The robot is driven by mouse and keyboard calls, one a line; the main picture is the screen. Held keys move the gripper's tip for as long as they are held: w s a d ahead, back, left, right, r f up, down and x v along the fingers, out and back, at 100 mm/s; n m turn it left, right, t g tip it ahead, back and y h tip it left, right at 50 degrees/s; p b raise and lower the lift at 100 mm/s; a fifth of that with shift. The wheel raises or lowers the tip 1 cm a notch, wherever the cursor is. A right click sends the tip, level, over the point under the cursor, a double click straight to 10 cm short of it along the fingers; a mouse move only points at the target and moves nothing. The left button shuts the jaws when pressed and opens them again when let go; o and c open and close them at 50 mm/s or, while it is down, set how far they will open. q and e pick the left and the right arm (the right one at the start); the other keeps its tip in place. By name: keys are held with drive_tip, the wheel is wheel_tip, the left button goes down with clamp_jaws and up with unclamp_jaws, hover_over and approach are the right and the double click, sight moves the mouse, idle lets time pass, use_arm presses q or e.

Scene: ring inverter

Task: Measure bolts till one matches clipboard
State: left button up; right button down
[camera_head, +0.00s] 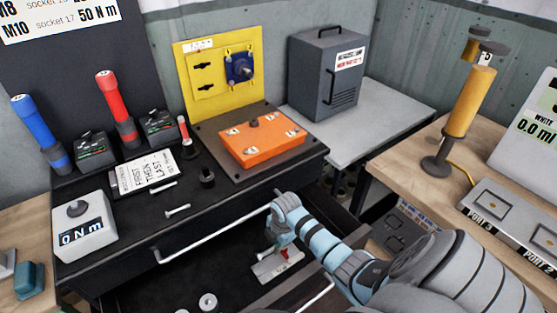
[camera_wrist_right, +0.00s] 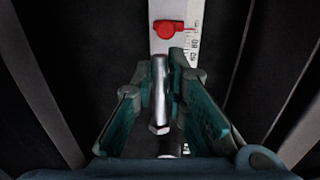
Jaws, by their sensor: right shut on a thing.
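My right arm reaches from the bottom right into the open drawer in the head view. Its gripper (camera_wrist_right: 159,88) is shut on a silver bolt (camera_wrist_right: 159,100), with the hex head towards the wrist camera. Beyond the bolt is a pale measuring gauge (camera_wrist_right: 196,30) with printed numbers and a red slider (camera_wrist_right: 174,28). I cannot tell whether the bolt touches it. The gauge (camera_head: 277,265) also shows in the drawer in the head view. Two loose bolts, one nearer the white card (camera_head: 163,185) and one in front (camera_head: 177,210), lie on the black bench top. My left gripper is out of view.
The bench top holds a grey "0 Nm" meter (camera_head: 84,231), a white text card (camera_head: 143,172), blue (camera_head: 40,130) and red (camera_head: 115,105) drivers and an orange block (camera_head: 262,137). A silver drawer handle (camera_head: 205,235) runs along the front. Round pieces (camera_head: 208,301) lie lower in the drawer.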

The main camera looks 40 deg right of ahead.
wheel_tip(320, 180, down, 6)
drive_tip(key=b, duration=0.4)
drive_tip(key=shift+f+b, duration=0.15)
drive_tip(key=shift+b, duration=0.25)
drive_tip(key=shift+f+b, duration=0.3)
drive_tip(key=shift+f, duration=0.25)
drive_tip(key=c, duration=1.5)
unclamp_jaws()
drive_tip(key=shift+c, duration=0.2)
drive_tip(key=shift+r, duration=0.15)
wheel_tip(320, 180, up, 12)
drive_tip(key=s, duration=0.1)
drive_tip(key=shift+s, duration=0.4)
